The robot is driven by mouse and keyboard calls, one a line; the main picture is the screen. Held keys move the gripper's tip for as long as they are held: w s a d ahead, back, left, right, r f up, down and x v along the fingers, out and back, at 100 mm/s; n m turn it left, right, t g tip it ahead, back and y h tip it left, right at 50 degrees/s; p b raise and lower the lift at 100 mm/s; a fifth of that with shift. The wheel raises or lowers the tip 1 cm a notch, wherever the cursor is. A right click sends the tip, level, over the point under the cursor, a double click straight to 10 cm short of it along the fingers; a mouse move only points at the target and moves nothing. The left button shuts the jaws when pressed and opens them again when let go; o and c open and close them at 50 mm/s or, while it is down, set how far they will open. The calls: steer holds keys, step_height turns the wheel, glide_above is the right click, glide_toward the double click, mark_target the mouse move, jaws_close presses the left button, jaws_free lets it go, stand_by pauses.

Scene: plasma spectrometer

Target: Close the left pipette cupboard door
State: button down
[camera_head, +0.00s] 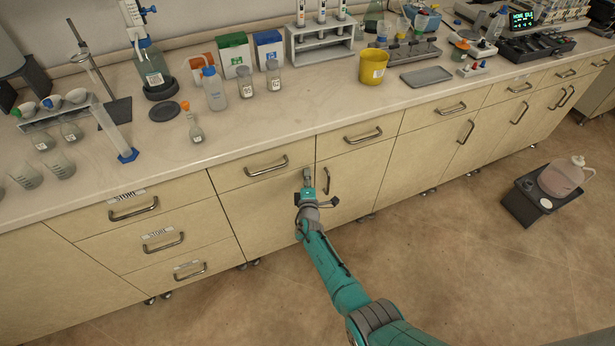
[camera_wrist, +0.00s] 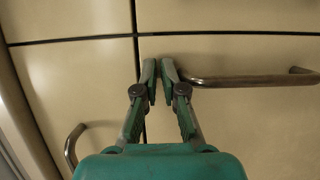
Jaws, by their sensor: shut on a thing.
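The left pipette cupboard door (camera_head: 262,218) is a beige panel below a drawer and looks about flush with its neighbours; I cannot tell whether a small gap is left. Its metal bar handle (camera_wrist: 250,81) shows in the wrist view, which is turned on its side. My gripper (camera_head: 307,174) is at the upper right corner of this door and hides most of the handle in the head view. In the wrist view my gripper (camera_wrist: 159,66) has its fingers close together at the handle's top end; the contact itself is partly hidden.
The right door's handle (camera_head: 326,181) stands close to the right of my gripper. The drawer handle (camera_head: 266,167) above is near too. The counter (camera_head: 270,125) overhead carries glassware and boxes. A dark stand with a jug (camera_head: 563,178) is on the floor at right.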

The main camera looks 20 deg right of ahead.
steer(key=shift+w+a+r, duration=0.1)
steer(key=shift+w+r, duration=0.4)
steer(key=shift+r, duration=0.05)
steer(key=f+v, duration=0.1)
steer(key=v, duration=1.1)
steer(key=shift+s, duration=0.5)
steer(key=shift+s+f, duration=0.1)
steer(key=shift+s, duration=0.05)
